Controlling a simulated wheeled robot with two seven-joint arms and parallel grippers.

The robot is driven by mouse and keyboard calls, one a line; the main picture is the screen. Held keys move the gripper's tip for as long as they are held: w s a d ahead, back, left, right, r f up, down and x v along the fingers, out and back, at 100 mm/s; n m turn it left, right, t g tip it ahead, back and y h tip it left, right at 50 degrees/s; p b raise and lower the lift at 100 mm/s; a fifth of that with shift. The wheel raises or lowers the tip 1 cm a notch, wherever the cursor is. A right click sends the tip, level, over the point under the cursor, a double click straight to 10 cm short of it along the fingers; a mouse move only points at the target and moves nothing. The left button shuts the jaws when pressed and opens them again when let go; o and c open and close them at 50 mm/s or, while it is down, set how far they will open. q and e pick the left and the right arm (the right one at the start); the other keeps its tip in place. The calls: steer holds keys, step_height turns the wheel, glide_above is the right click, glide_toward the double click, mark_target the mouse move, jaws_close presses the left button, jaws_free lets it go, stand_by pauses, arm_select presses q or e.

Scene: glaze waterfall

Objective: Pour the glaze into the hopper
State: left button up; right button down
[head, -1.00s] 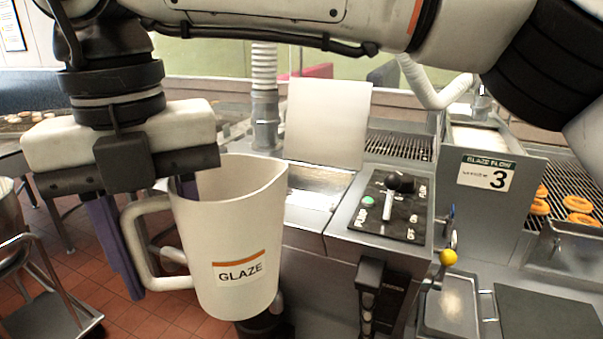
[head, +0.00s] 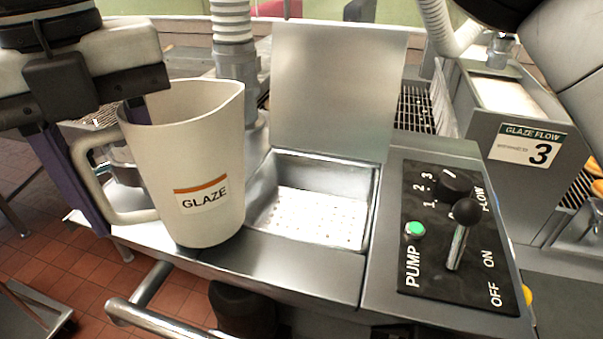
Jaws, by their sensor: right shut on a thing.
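A cream pitcher (head: 190,150) labelled GLAZE stands out in the head view, close to upright, with its spout to the right. My right gripper (head: 98,165) is shut on it at the handle side. One purple finger shows left of the handle; the other is largely hidden behind the rim. The hopper (head: 335,160) is an open metal basin with a perforated bottom, just right of the pitcher. Its lid (head: 337,90) stands raised at the back. The pitcher overlaps the basin's left side in the picture. Its contents are hidden. My left gripper is out of view.
Right of the hopper is a black control panel (head: 462,285) with a green pump button (head: 414,229), a flow knob and a black-knobbed lever. A GLAZE FLOW sign (head: 523,147) reads 3. A grey ribbed hose (head: 232,30) rises behind the pitcher. Red tiles cover the floor at left.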

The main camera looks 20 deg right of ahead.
mark_target(183, 117)
steer(key=shift+s+r, duration=0.1)
steer(key=shift+s, duration=0.05)
steer(key=shift+r, duration=0.15)
steer(key=shift+d+r+y, duration=0.35)
steer(key=shift+r+y, duration=0.45)
steer(key=shift+y, duration=0.3)
steer(key=shift+w+d+r+g+y, duration=0.25)
steer(key=shift+d+r+g+y, duration=0.2)
steer(key=shift+r+y, duration=0.4)
steer(key=shift+w+d+r+y, duration=0.15)
steer(key=shift+d+r+y, duration=0.25)
steer(key=shift+d+y, duration=0.4)
steer(key=d+y, duration=0.1)
steer(key=r+g+y, duration=0.1)
steer(key=y, duration=0.1)
steer(key=shift+w+d, duration=0.2)
steer(key=shift+d, duration=0.2)
steer(key=shift+d+r+y, duration=0.2)
steer(key=shift+r+y, duration=0.25)
steer(key=shift+y, duration=0.15)
steer(key=shift+d+r+y, duration=0.15)
steer(key=shift+r+y, duration=0.3)
steer(key=shift+y, duration=0.1)
steer(key=shift+w+d+f+g+y, duration=0.1)
steer(key=shift+d+f+g+y, duration=0.15)
steer(key=shift+y, duration=0.15)
steer(key=shift+w+d+f+y, duration=0.1)
steer(key=shift+d+f+y, duration=0.2)
steer(key=shift+y, duration=0.1)
